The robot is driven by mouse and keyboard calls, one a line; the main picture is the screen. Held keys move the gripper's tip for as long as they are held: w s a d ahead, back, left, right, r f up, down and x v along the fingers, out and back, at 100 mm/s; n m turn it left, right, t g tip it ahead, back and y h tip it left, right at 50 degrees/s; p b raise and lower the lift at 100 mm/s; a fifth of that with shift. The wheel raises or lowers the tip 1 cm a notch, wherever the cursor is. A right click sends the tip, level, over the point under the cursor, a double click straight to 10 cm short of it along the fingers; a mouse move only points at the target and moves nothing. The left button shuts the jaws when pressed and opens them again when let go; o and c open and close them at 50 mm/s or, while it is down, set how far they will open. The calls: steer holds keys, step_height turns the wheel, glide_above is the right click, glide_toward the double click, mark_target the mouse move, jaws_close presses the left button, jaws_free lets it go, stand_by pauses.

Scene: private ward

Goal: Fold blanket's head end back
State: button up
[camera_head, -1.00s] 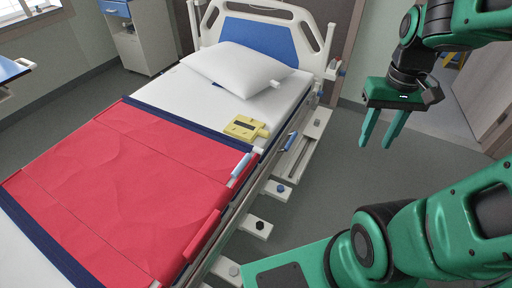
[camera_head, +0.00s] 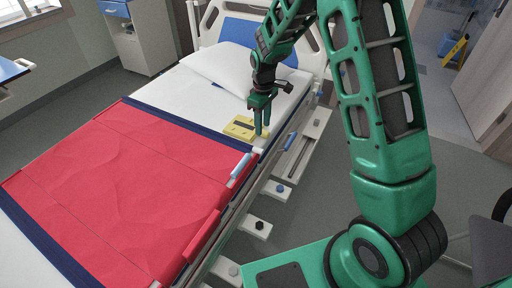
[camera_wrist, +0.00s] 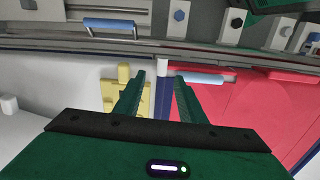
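The red blanket (camera_head: 120,185) lies flat over the lower and middle part of the bed, with a dark blue band (camera_head: 190,126) along its head-end edge. A light blue bar (camera_head: 240,168) sits at the near corner of that edge; it also shows in the wrist view (camera_wrist: 203,78). My gripper (camera_head: 261,128) is above the near side of the bed by the yellow device, pointing down. Its fingers are apart with nothing between them. In the wrist view, my gripper (camera_wrist: 160,72) has the blanket corner to its right.
A yellow device (camera_head: 238,127) lies on the white sheet just beyond the band. A white pillow (camera_head: 215,68) is at the head end. Bed rails and a blue handle (camera_head: 290,143) line the near side. The grey floor beside the bed is clear.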

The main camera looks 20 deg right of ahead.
steer(key=shift+n, duration=0.3)
steer(key=f, duration=0.4)
steer(key=a+f, duration=0.1)
steer(key=f, duration=0.3)
steer(key=w+f, duration=0.1)
steer(key=f, duration=0.3)
steer(key=shift+a+f, duration=0.4)
steer(key=shift+c, duration=0.3)
jaws_close()
